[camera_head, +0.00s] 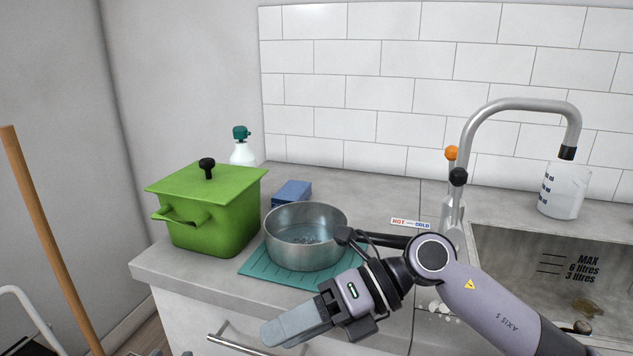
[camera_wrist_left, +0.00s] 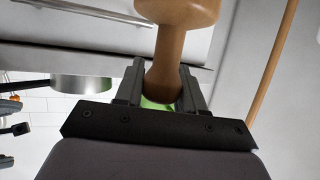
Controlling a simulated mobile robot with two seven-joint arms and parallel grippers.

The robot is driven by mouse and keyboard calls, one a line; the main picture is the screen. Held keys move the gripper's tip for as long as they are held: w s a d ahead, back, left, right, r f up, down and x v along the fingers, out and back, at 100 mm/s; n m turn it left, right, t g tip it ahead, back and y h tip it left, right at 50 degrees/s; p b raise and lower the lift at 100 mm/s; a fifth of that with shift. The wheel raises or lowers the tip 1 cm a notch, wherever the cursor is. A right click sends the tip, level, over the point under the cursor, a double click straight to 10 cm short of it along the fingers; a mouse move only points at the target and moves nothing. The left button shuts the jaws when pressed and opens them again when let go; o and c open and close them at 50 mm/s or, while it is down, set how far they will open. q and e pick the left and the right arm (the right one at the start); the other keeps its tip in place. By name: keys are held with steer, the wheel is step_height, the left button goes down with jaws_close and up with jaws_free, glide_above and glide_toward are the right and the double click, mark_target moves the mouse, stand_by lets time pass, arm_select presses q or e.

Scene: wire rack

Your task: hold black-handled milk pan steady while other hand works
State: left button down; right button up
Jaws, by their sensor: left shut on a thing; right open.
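The milk pan (camera_head: 305,236) is a round steel pan standing upright on a teal mat, with clear bluish liquid or a shiny floor inside. Its black handle (camera_head: 388,241) points right, partly hidden by my right arm. The pan's steel wall also shows in the left wrist view (camera_wrist_left: 82,84). My right gripper (camera_head: 285,329) is open and empty, in front of and below the pan, not touching it.
A green lidded pot (camera_head: 212,225) stands left of the pan. A blue sponge-like block (camera_head: 291,192) and a spray bottle (camera_head: 243,153) are behind. The teal mat (camera_head: 270,269) lies near the counter edge. The sink (camera_head: 510,255), tap (camera_head: 520,104) and measuring jug (camera_head: 563,192) are right.

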mark_target(390, 247)
steer(key=w+d+r+n+t+h, duration=0.1)
steer(key=w+d+h, duration=0.1)
steer(key=d, duration=0.1)
steer(key=w+d+r+n+t+h, duration=0.1)
steer(key=w+d, duration=0.2)
steer(key=w+d+r+n+t+h, duration=0.1)
steer(key=w+d+t+h, duration=0.1)
steer(key=w+d, duration=0.1)
steer(key=shift+w+r+h, duration=0.2)
steer(key=shift+r+h, duration=0.1)
steer(key=shift+r, duration=0.05)
steer(key=w+d+r+n+t+h, duration=0.1)
steer(key=w+d+r+t+h, duration=0.3)
steer(key=d+r, duration=0.45)
steer(key=shift+g, duration=0.5)
steer(key=x, duration=0.4)
steer(key=d+x, duration=0.1)
steer(key=x, duration=0.3)
steer(key=d+x, duration=0.1)
steer(key=x, duration=0.4)
steer(key=shift+w+f, duration=0.25)
jaws_close()
